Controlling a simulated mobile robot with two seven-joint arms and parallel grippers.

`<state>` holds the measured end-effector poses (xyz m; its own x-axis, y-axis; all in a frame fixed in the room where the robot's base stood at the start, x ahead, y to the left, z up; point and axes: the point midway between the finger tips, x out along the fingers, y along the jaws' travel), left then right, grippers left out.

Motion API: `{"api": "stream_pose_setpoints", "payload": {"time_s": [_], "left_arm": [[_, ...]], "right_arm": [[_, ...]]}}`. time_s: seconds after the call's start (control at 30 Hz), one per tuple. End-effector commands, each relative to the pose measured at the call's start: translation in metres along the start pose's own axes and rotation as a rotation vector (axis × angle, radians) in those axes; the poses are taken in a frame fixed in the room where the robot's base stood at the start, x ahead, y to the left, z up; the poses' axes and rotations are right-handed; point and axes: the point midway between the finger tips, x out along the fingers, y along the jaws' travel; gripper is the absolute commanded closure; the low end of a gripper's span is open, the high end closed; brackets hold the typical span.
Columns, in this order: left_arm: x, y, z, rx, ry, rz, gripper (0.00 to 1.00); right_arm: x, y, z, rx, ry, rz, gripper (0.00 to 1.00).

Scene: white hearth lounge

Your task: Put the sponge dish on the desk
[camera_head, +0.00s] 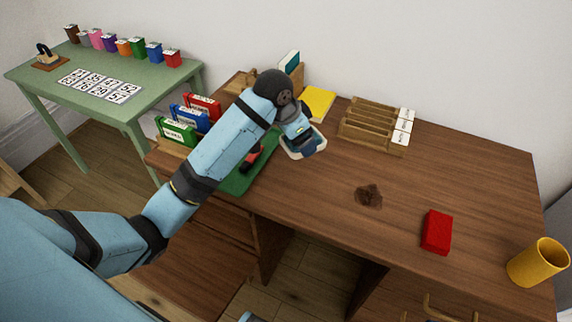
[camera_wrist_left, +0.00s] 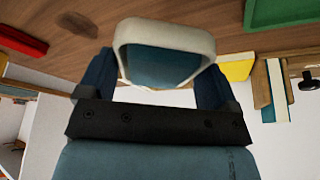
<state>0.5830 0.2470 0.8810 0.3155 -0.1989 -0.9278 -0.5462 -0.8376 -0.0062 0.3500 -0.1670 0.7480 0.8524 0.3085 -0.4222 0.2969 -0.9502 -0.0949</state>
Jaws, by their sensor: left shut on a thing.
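The sponge dish, a white-rimmed dish with a blue-grey inside, is held in my left gripper (camera_head: 301,137). Its pale rim (camera_head: 290,152) shows just below the fingers in the head view, over the brown desk (camera_head: 320,188) near the green mat. In the left wrist view the dish (camera_wrist_left: 165,32) sits between the two dark blue fingers of my left gripper (camera_wrist_left: 158,78), and they are shut on it. I cannot tell whether its underside touches the desk. My right gripper is not in view.
A red block (camera_head: 437,232), a dark stain (camera_head: 369,196) and a yellow cup (camera_head: 538,262) are on the desk's right half. A wooden sorter (camera_head: 376,125) and yellow pad (camera_head: 318,102) stand behind. Coloured binders (camera_head: 186,120) are left. The desk's middle has free room.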

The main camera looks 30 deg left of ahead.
Motion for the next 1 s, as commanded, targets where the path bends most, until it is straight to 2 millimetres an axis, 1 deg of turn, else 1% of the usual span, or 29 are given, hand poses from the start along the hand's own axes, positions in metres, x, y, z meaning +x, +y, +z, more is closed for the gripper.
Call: {"api": "stream_pose_setpoints", "payload": {"time_s": [0.03,0.17,0.3,0.5,0.6,0.7,0.8,0.87,0.97,1.0], "left_arm": [[-0.018,-0.002,-0.004,0.065,-0.002,0.023,0.44],[-0.039,-0.003,-0.005,0.260,-0.002,0.102,0.44],[-0.063,-0.004,-0.004,0.467,-0.001,0.186,0.44],[-0.093,-0.007,0.001,0.706,0.006,0.287,0.44],[-0.102,-0.007,0.003,0.786,0.009,0.322,0.44],[-0.107,-0.008,0.005,0.835,0.011,0.344,0.44],[-0.104,-0.008,0.008,0.859,0.013,0.358,0.44],[-0.097,-0.007,0.011,0.864,0.014,0.362,0.44],[-0.075,-0.007,0.021,0.864,0.012,0.364,0.44],[-0.065,-0.007,0.025,0.863,0.013,0.364,0.44]], "right_arm": [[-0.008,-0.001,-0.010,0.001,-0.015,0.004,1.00],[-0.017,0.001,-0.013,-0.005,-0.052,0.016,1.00],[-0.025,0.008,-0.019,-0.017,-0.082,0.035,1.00],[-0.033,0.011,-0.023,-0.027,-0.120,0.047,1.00],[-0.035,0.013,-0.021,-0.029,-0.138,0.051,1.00],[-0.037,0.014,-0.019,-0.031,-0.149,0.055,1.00],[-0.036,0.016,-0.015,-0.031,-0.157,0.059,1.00],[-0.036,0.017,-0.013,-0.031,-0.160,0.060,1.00],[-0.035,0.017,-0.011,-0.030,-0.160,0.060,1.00],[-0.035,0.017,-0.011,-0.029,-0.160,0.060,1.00]]}}
